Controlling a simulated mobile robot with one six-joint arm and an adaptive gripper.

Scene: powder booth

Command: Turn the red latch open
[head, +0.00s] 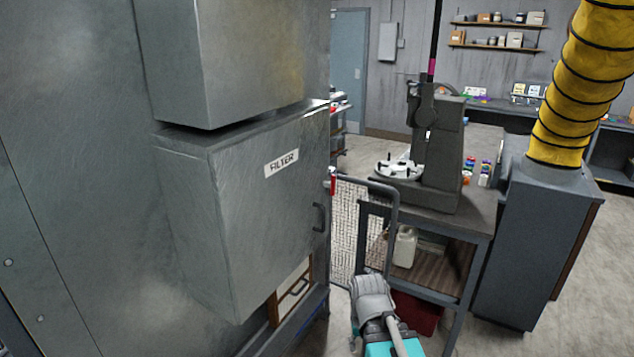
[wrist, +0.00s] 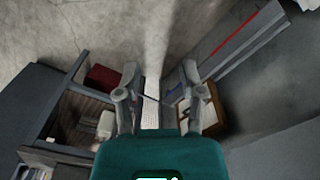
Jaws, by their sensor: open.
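The red latch (head: 333,181) is a small upright red piece at the right edge of the grey filter box (head: 235,215) in the head view, near the box's upper right corner. I cannot pick it out for sure in the wrist view. My gripper (wrist: 159,78) shows in the wrist view with its two grey fingers apart and nothing between them. It points down toward the floor and is apart from the latch. In the head view my arm shows low in the middle, below and right of the latch; the fingertips cannot be made out there.
A dark handle (head: 319,217) is on the box's right side. A wire mesh guard (head: 352,232) stands just right of the box. A workbench (head: 470,222) with a machine, a white jug (head: 405,246) and a yellow hose (head: 578,90) are farther right. A red bin (wrist: 103,78) sits low.

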